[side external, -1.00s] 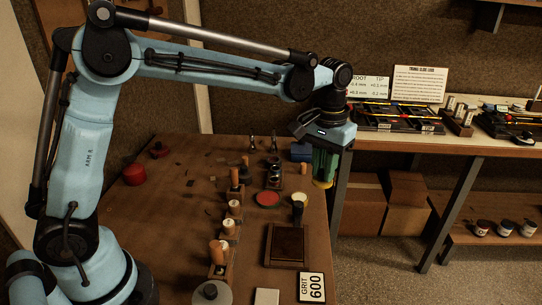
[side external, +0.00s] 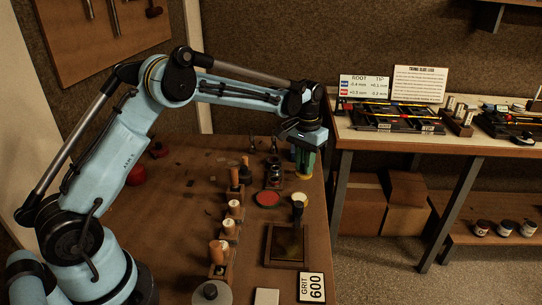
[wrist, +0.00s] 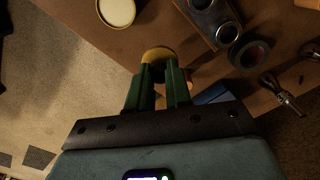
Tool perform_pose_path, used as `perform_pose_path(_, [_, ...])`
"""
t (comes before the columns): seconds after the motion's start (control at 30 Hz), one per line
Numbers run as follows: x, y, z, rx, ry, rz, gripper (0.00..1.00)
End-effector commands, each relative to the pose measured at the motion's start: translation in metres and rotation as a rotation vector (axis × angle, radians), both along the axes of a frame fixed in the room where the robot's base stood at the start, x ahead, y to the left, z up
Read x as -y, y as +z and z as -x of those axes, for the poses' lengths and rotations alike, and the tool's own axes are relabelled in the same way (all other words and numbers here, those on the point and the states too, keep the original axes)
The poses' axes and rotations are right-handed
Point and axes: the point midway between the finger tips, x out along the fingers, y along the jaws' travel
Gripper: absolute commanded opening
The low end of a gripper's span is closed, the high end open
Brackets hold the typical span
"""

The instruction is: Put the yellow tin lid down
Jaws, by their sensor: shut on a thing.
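The yellow tin lid (wrist: 158,54) is between my fingertips in the wrist view, with its curved edge showing beyond them. In the side external view the lid (side external: 303,176) is a small yellow patch under the green fingers. My gripper (wrist: 163,72) is shut on the lid and points down over the right part of the workbench; it also shows in the side external view (side external: 304,168). I cannot tell whether the lid touches the bench. A round tin with a cream top (side external: 298,198) stands nearer the camera; it shows at the top of the wrist view (wrist: 117,11).
A red disc (side external: 267,198) lies left of the tin. Dark round parts in a holder (side external: 274,174) stand just left of my gripper. A blue block (wrist: 214,94) is close to my fingers. The bench's right edge (side external: 328,205) is near, with floor beyond.

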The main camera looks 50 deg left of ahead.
Motion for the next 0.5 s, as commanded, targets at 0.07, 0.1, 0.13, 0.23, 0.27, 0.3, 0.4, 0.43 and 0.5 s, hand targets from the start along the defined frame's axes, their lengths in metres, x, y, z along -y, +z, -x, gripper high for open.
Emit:
perform_pose_path(0.07, [0.000,-0.011,0.000,0.000,0.000,0.000,0.00])
perform_pose_path(0.1, [0.000,-0.017,0.000,0.000,0.000,0.000,0.00])
perform_pose_path(0.13, [0.000,-0.022,0.000,0.000,0.000,0.000,0.00])
perform_pose_path(0.23, [0.000,-0.032,0.000,0.000,0.000,0.000,0.00])
perform_pose_path(0.27, [0.000,-0.034,0.000,0.000,0.000,0.000,0.00])
perform_pose_path(0.3, [0.000,-0.036,0.000,0.000,0.000,0.000,0.00])
perform_pose_path(0.4, [0.001,-0.036,0.000,0.000,0.000,0.000,0.00])
perform_pose_path(0.43, [0.001,-0.036,0.000,0.000,0.000,0.000,0.00])
perform_pose_path(0.5, [0.001,-0.036,0.000,0.000,0.000,0.000,0.00])
